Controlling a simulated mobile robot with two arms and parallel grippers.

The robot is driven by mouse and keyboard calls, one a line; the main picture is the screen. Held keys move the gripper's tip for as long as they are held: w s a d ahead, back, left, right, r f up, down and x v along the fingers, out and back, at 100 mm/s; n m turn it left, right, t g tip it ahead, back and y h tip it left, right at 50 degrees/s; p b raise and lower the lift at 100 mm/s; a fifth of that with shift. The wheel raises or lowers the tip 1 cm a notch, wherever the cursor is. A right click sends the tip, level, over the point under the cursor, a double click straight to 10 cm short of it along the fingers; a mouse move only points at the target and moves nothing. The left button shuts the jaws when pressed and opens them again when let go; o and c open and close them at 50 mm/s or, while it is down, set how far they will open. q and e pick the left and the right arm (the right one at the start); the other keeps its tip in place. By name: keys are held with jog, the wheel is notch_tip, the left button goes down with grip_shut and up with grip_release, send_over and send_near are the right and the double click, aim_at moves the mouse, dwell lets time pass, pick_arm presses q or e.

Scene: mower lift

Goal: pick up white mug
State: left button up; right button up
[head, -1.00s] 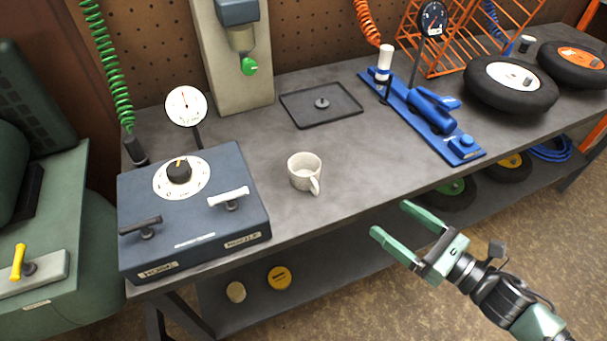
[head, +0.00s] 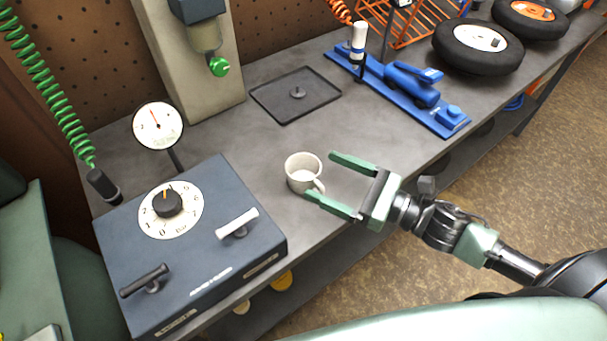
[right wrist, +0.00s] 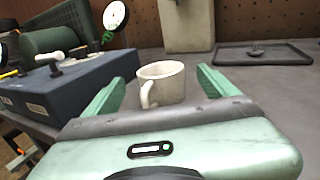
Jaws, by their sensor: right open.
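The white mug (head: 302,171) stands upright on the grey workbench, right of the blue control box. Its handle points toward the lower right, close to my right gripper. My right gripper (head: 319,174) is open, its green fingers reaching toward the mug from the right. In the head view the lower fingertip is very near the handle; I cannot tell whether it touches. In the right wrist view the mug (right wrist: 164,82) shows beyond and between the two open fingers, handle facing me. My left gripper is not in view.
The blue control box (head: 190,245) with levers and a dial stands left of the mug. A black tray (head: 275,97) lies behind it. A blue tool on a blue base (head: 450,118) and two wheels (head: 478,50) are to the right. Bare bench surrounds the mug.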

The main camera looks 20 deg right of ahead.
aim_at(319, 173)
jog(key=x, duration=0.4)
jog(key=shift+r+p, duration=0.1)
jog(key=shift+p, duration=0.25)
jog(key=shift+x, duration=0.75)
jog(key=c, duration=1.5)
jog(key=shift+o, duration=0.2)
